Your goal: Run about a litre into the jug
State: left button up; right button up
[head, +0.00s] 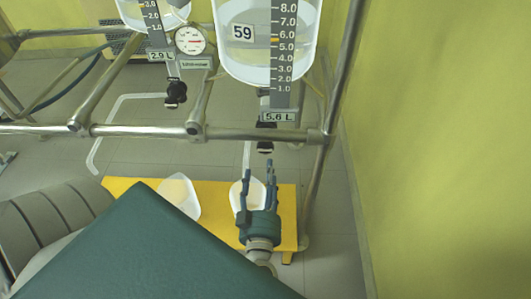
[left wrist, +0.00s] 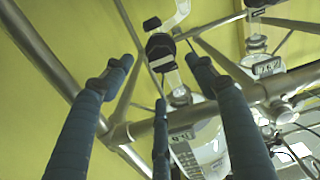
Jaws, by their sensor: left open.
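The right-hand glass reactor (head: 257,62), marked 59, holds clear liquid, and its plate (head: 279,117) reads 5.6 L. Under it is a black valve knob (head: 265,147), with a pale outlet tube (head: 247,157) leading down. A whitish jug (head: 234,196) stands below on a yellow platform, partly hidden by my left gripper. My left gripper (head: 257,177) points up below the knob, open and empty. In the left wrist view the black knob (left wrist: 160,46) appears beyond and between the spread fingers (left wrist: 160,80), apart from them. My right gripper is not in view.
A second reactor (head: 150,12) with a 2.9 L plate and its own black valve (head: 176,92) hangs at the left. Another whitish jug (head: 180,196) stands on the yellow platform (head: 283,205). A metal frame rail (head: 255,134) crosses near the knob. Green wall at right.

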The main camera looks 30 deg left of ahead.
aim_at(265, 151)
pick_arm(q)
jog(key=x, duration=1)
jog(key=shift+w+r+b, duration=0.1)
jog(key=shift+w+b, duration=0.15)
jog(key=shift+b, duration=0.15)
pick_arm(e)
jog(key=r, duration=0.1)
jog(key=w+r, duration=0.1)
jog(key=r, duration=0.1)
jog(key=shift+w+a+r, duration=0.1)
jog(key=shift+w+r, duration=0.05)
pick_arm(q)
jog(key=c, duration=1.1)
